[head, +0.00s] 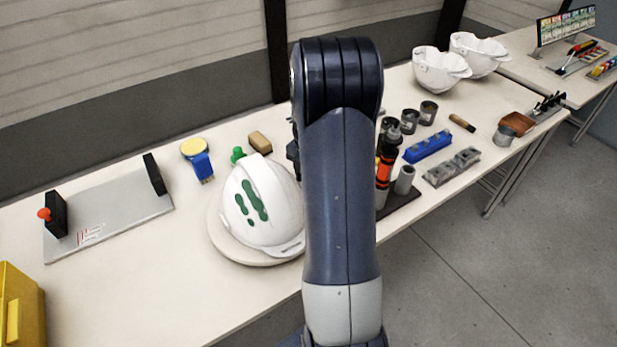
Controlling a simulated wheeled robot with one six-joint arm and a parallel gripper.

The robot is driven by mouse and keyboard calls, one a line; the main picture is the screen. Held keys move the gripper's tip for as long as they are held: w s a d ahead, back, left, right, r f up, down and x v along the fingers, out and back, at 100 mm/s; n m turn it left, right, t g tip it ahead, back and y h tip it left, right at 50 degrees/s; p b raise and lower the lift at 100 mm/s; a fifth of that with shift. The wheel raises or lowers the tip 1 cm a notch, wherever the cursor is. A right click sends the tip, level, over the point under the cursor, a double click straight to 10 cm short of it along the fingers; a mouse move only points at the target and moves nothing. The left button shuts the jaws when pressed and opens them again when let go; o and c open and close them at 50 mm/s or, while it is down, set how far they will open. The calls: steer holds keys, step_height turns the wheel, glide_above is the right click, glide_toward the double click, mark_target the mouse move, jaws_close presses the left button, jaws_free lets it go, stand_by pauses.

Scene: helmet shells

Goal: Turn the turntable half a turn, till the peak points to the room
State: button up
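A white helmet shell (262,205) sits on the round pale turntable (222,243) near the front edge of the table. Several green marks run over the side of the shell that faces me. A brim edge shows at its lower right, but my arm covers the shell's right side, so I cannot tell for sure where the peak points. My arm stands upright in the middle of the head view. Only a dark bit of my gripper (293,152) seems to show, just behind the shell at the arm's left edge. Its fingers are hidden, as is any contact with the shell.
A grey plate fixture (110,215) with black end blocks lies left. A yellow bin (20,305) stands at the front left. Behind the turntable are a green knob (237,155), a blue-and-yellow tool (198,157) and a brown block (260,142). Bottles, cans and two white shells stand right.

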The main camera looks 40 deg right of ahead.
step_height(320, 180, up, 11)
stand_by(0.4)
steer(key=shift+f, duration=0.1)
step_height(320, 180, down, 11)
steer(key=shift+r, duration=0.1)
steer(key=shift+s, duration=0.15)
stand_by(0.4)
